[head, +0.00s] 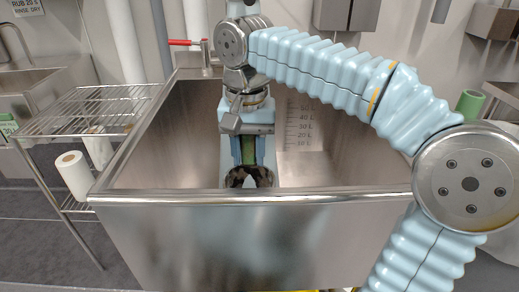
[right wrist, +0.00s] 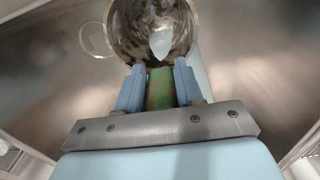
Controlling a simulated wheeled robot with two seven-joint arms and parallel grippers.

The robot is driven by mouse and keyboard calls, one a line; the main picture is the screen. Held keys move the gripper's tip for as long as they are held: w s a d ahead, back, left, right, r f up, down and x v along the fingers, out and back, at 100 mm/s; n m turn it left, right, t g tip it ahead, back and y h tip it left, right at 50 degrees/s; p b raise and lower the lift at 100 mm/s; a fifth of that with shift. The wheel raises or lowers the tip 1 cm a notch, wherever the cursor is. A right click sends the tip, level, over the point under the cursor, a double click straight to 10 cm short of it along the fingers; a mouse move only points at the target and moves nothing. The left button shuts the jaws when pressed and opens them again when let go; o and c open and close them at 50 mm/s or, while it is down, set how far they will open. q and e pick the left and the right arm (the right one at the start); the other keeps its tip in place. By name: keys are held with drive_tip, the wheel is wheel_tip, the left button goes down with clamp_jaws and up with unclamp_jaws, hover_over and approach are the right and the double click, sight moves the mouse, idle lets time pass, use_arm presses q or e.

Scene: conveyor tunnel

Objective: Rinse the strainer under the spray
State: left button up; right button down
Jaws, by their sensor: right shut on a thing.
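My right gripper (head: 248,150) reaches down inside a deep steel sink (head: 300,196). It is shut on the green handle (right wrist: 160,90) of the strainer, with one blue finger on each side. The strainer (head: 237,177) is a round metal bowl with dark blotches, low in the sink behind its front rim. In the right wrist view the strainer's bowl (right wrist: 130,30) is at the top, blotched dark inside, with a pale pointed patch I cannot identify. I see no clear water spray. My left gripper is not in view.
A red lever (head: 185,42) sits at the sink's back left corner. A wire rack (head: 85,108) with white rolls (head: 73,174) stands to the left. Litre marks line the sink's back wall. The sink has free room right of my gripper. A green cylinder (head: 469,104) stands at right.

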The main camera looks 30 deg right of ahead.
drive_tip(key=w+d+p, duration=0.4)
drive_tip(key=w+d, duration=0.1)
drive_tip(key=w, duration=0.4)
drive_tip(key=shift+w+d, duration=0.3)
drive_tip(key=shift+d, duration=0.1)
drive_tip(key=shift+s+d+r, duration=0.1)
drive_tip(key=shift+d, duration=0.05)
drive_tip(key=shift+s+d, duration=0.55)
drive_tip(key=shift+d, duration=0.35)
